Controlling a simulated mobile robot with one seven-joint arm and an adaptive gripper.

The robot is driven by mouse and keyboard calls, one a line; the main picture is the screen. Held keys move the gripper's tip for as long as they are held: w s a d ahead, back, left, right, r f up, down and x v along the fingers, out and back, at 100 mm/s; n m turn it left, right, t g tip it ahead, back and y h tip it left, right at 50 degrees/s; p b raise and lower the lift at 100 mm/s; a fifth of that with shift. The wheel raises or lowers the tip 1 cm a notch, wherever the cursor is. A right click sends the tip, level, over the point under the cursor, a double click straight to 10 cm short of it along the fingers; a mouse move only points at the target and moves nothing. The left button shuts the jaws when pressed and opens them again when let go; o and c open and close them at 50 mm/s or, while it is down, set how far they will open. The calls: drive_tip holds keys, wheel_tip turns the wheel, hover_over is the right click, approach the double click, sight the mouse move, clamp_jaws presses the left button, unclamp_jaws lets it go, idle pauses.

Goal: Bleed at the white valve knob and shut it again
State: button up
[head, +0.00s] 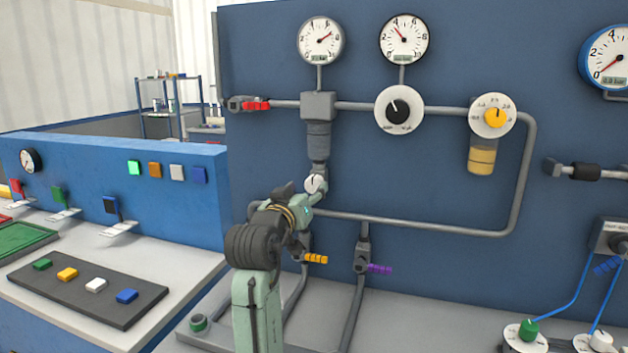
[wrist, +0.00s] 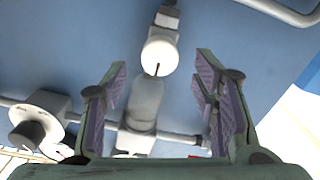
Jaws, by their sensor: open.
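The white valve knob (head: 315,183) sits low on the vertical pipe, below the grey cylindrical body (head: 319,142) on the blue panel. A thin dark mark shows on its face. In the wrist view the knob (wrist: 160,54) appears between and slightly beyond my fingertips. My gripper (wrist: 161,64) is open, with one finger on each side of the knob and visible gaps to both. In the head view my gripper (head: 311,194) is right at the knob and partly covers it. Whether a finger touches it cannot be told.
A white dial with a black knob (head: 398,111) and a yellow-knobbed regulator (head: 493,116) are to the right. Two gauges (head: 320,40) (head: 404,39) hang above. Orange (head: 316,259) and purple (head: 380,269) handles sit below, near my arm. A red handle (head: 256,105) is at upper left.

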sight(312, 185)
drive_tip(key=shift+p+x, duration=0.55)
drive_tip(key=shift+x, duration=1.65)
drive_tip(key=c, duration=1.2)
drive_tip(key=shift+o, duration=0.2)
